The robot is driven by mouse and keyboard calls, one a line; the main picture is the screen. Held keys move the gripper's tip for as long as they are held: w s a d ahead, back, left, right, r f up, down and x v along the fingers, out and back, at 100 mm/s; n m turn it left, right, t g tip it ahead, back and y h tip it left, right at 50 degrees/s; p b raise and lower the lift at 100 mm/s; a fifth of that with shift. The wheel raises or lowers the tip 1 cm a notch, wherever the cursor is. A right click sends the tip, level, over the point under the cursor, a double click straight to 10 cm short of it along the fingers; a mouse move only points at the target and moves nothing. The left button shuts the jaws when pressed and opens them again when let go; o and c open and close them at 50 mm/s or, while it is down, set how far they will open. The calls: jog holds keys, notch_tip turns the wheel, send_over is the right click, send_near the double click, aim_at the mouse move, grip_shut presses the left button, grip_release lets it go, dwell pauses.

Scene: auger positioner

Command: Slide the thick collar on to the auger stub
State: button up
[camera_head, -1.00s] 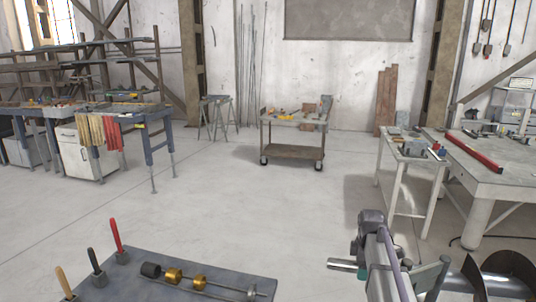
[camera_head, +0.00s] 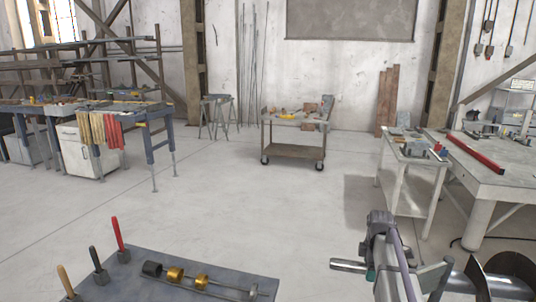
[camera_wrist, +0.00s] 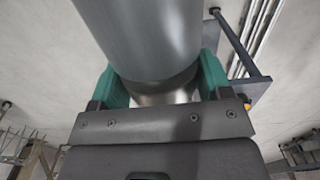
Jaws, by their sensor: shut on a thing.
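The thick collar seems to be the grey metal cylinder (camera_wrist: 140,35) between the green fingers of my gripper (camera_wrist: 160,80) in the wrist view. A shinier, narrower ring (camera_wrist: 160,95) shows just below it. My gripper (camera_head: 369,273) is shut on the cylinder, which juts out to the left (camera_head: 346,265) in the head view. The auger (camera_head: 508,272), with dark curved flights and a grey shaft, lies at the lower right, to the right of my gripper. My arm hides the space between them, so I cannot tell whether the collar touches the stub.
A dark board (camera_head: 215,268) at the lower left carries a rod with black and gold collars and a grey disc, plus upright tools with red, black and tan handles. A white side table (camera_head: 408,160) and workbench (camera_head: 490,180) stand at the right. The middle floor is clear.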

jog(key=shift+s+d, duration=0.15)
jog(key=shift+d, duration=0.3)
jog(key=o, duration=1.1)
jog(key=shift+c, duration=0.2)
